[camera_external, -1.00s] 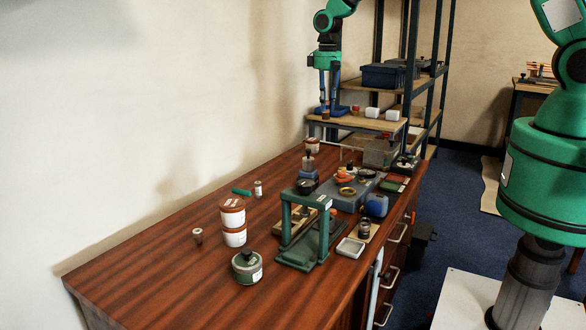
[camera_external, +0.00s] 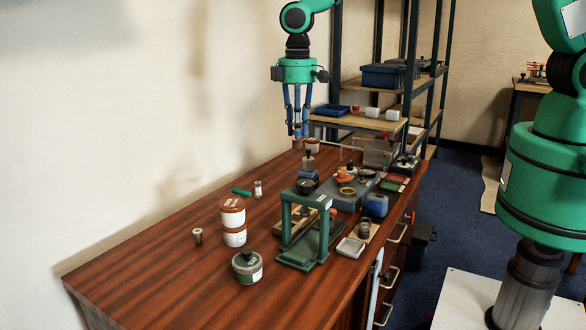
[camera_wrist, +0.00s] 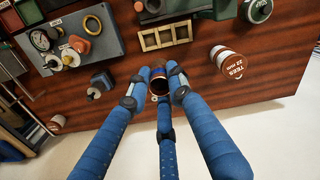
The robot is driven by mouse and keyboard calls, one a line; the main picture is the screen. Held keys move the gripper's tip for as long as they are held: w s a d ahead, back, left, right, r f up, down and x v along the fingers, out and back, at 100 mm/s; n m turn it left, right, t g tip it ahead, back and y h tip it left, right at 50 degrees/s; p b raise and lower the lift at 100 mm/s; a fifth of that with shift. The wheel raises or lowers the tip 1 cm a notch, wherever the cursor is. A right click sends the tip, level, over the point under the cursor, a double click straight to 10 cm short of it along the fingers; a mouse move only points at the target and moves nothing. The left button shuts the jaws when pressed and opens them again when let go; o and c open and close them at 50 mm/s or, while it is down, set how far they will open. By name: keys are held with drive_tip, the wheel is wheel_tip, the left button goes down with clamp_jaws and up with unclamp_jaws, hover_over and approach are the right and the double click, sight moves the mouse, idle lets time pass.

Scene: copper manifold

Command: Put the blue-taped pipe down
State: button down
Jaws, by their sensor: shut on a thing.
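My gripper (camera_external: 298,134) hangs with its fingers down above the far left end of the bench, next to the wall. In the wrist view my blue fingers (camera_wrist: 166,86) close around a short copper-brown pipe (camera_wrist: 158,76) with a dark bluish band. I take this to be the blue-taped pipe; we see it nearly end-on, and the fingers hide part of it. It is off the bench. In the external view it is too small to make out clearly at the fingertips.
The bench (camera_external: 150,274) has free wood at its near left. Two stacked white tubs (camera_external: 233,222), a green tin (camera_external: 247,267), a green press frame (camera_external: 306,230) and a grey fixture (camera_external: 350,197) stand on it. A shelf rack (camera_external: 400,85) is behind.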

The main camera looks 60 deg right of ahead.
drive_tip(key=s+a+n, duration=0.1)
drive_tip(key=s+a, duration=0.2)
drive_tip(key=a, duration=0.2)
drive_tip(key=s+a+n, duration=0.1)
drive_tip(key=s+a, duration=0.2)
drive_tip(key=a, duration=0.2)
drive_tip(key=s+a+n, duration=0.1)
drive_tip(key=s+a, duration=0.3)
drive_tip(key=a, duration=0.1)
drive_tip(key=shift+a+b, duration=0.25)
drive_tip(key=shift+b, duration=0.15)
drive_tip(key=s+a+n, duration=0.3)
drive_tip(key=s+a, duration=0.8)
wheel_tip(320, 180, down, 18)
drive_tip(key=shift+s+b, duration=0.25)
drive_tip(key=shift+b, duration=0.1)
drive_tip(key=shift+a, duration=0.1)
drive_tip(key=w+a, duration=0.3)
drive_tip(key=a, duration=0.1)
drive_tip(key=w+a+f+b, duration=0.1)
drive_tip(key=w+a, duration=0.6)
drive_tip(key=a, duration=0.1)
drive_tip(key=shift+w+f+b, duration=0.25)
drive_tip(key=shift+w+b, duration=0.05)
drive_tip(key=shift+b, duration=0.1)
drive_tip(key=shift+d, duration=0.1)
drive_tip(key=shift+f+b, duration=0.35)
drive_tip(key=shift+f, duration=1.4)
